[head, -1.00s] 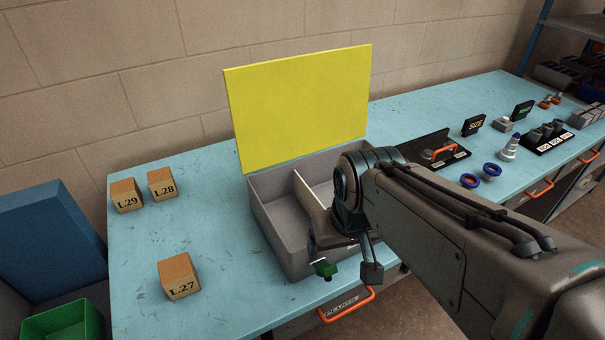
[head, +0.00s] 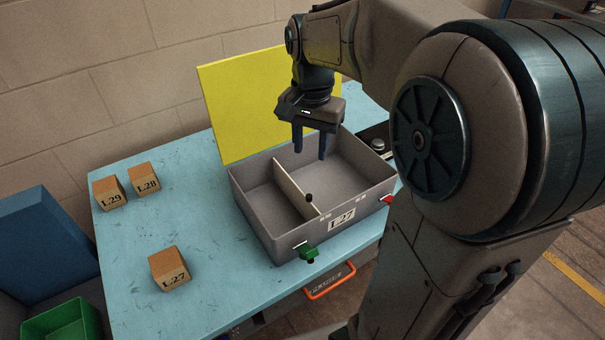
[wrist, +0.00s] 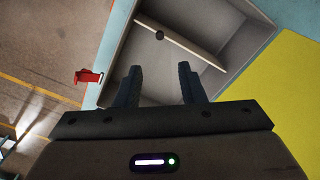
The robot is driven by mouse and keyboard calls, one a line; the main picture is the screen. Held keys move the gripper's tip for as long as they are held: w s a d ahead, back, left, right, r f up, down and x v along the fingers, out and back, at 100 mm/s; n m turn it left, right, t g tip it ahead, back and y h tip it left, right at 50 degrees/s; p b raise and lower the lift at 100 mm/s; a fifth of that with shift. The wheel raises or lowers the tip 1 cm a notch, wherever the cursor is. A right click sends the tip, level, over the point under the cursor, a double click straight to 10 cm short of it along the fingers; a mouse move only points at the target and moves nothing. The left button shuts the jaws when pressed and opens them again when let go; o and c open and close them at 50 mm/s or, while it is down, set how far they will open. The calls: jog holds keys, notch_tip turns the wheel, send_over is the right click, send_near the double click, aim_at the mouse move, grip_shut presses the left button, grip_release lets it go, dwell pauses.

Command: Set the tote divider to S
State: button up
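The grey tote (head: 268,232) stands open on the blue bench, its yellow lid (head: 235,105) raised at the back. A pale divider (head: 293,188) splits it into a narrower left and a wider right compartment. A dark round knob (head: 309,197) sits at the divider's front end, near small marks on the front rim that are too small to read. My gripper (head: 309,156) is open and empty above the right compartment, apart from the divider. In the wrist view the fingers (wrist: 160,82) are spread, with the divider (wrist: 180,42) and knob (wrist: 159,36) beyond them.
A green latch (head: 308,253) and a red latch (head: 387,199) jut from the tote's front. Boxes L.29 (head: 109,192), L.28 (head: 144,179) and L.27 (head: 169,269) stand on the left of the bench. My arm hides the bench's right side.

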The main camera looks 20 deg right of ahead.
aim_at(309, 195)
notch_tip(309, 195, down, 14)
jog(key=shift+r+p, duration=0.1)
jog(key=shift+p, duration=0.35)
grip_shut()
